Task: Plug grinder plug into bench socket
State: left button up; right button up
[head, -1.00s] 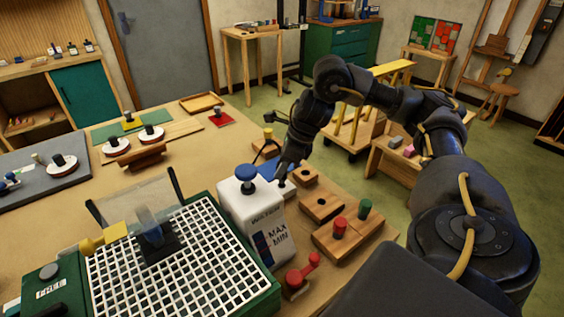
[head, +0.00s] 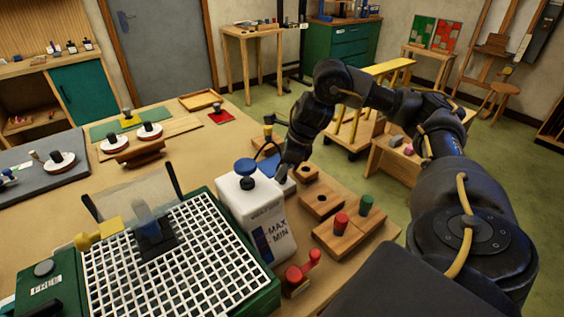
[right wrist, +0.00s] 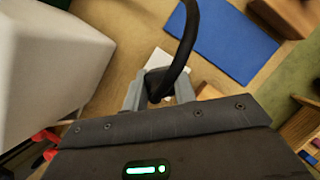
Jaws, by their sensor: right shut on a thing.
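My right gripper (right wrist: 160,97) is shut on the black grinder plug (right wrist: 158,84), and a thick black cable arches up from the plug in the right wrist view. A white piece (right wrist: 165,62), perhaps the bench socket, shows just past the plug; I cannot tell whether they touch. In the head view my right gripper (head: 283,172) is low behind the white water tank, which hides much of it and the plug. The grinder (head: 180,260) has a white grid top in a green body, at the front left. My left gripper is not in view.
The water tank (head: 258,215) with a blue cap stands close beside my right gripper. A blue mat (right wrist: 225,40) lies beyond the plug. Wooden blocks with red and green pegs (head: 350,232) stand right of the tank. Open bench top (head: 205,160) lies left of it.

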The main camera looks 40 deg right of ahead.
jog(key=shift+s+f+b, duration=0.1)
jog(key=shift+f+b, duration=0.25)
jog(key=shift+f, duration=0.2)
jog(key=o, duration=1)
jog(key=p+v, duration=0.5)
jog(key=v, duration=0.5)
jog(key=shift+r, duration=0.4)
jog(key=shift+d+p, duration=0.1)
jog(key=shift+p, duration=0.2)
